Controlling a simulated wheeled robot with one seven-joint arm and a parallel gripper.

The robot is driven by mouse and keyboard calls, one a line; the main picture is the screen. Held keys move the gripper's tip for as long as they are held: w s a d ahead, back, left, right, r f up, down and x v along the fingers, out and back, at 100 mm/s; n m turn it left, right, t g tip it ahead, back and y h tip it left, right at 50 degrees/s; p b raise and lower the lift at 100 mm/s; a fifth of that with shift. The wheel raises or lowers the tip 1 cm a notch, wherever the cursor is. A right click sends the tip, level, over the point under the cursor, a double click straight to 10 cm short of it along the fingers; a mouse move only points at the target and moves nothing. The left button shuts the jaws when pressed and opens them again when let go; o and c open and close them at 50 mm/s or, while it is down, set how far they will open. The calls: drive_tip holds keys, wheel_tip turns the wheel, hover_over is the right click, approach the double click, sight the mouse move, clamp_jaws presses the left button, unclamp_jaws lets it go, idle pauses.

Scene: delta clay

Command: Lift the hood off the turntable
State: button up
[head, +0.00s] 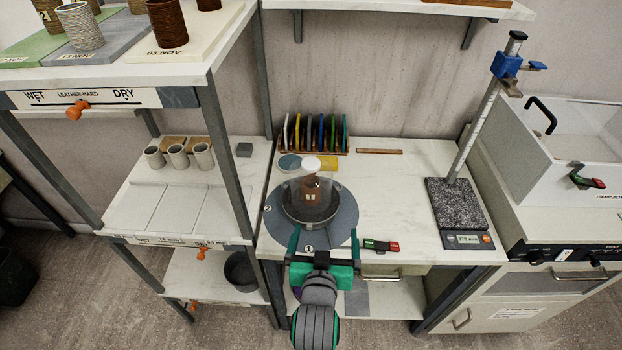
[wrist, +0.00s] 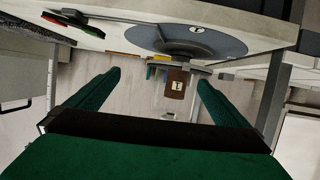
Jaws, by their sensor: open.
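The hood (head: 311,165) is a clear cover with a pale knob on top, standing on the round grey turntable (head: 346,218) at the bench's front left. A brown pot (head: 312,190) with a pale label shows through it. My gripper (head: 325,236) is open and empty at the front edge of the turntable, its fingers spread and pointing toward the hood. In the wrist view, which looks upside down, the turntable (wrist: 205,42) is at the top and the pot (wrist: 176,83) appears between the fingers of my gripper (wrist: 157,80). The hood's clear wall is hard to make out there.
A rack of coloured discs (head: 315,135) stands behind the hood. A small green and red device (head: 381,246) lies right of the turntable. A height gauge (head: 460,205) stands further right. A shelf post (head: 225,160) rises close on the left. The bench's middle is clear.

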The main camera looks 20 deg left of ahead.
sight(310, 187)
drive_tip(key=shift+g+y, duration=0.3)
drive_tip(key=shift+y, duration=0.1)
drive_tip(key=w+a+r, duration=0.1)
drive_tip(key=r, duration=0.2)
drive_tip(key=w+a+r, duration=0.1)
drive_tip(key=a+r, duration=0.1)
drive_tip(key=r, duration=0.1)
drive_tip(key=w+a+r, duration=0.2)
drive_tip(key=r, duration=0.1)
drive_tip(key=shift+a, duration=0.2)
drive_tip(key=shift+w+a, duration=0.15)
drive_tip(key=shift+w, duration=0.05)
drive_tip(key=x, duration=0.4)
drive_tip(key=shift+w, duration=0.15)
drive_tip(key=shift+f+x, duration=0.1)
drive_tip(key=shift+x, duration=1.35)
drive_tip(key=shift+f+x, duration=0.15)
drive_tip(key=shift+x, duration=1.35)
drive_tip(key=c, duration=0.9)
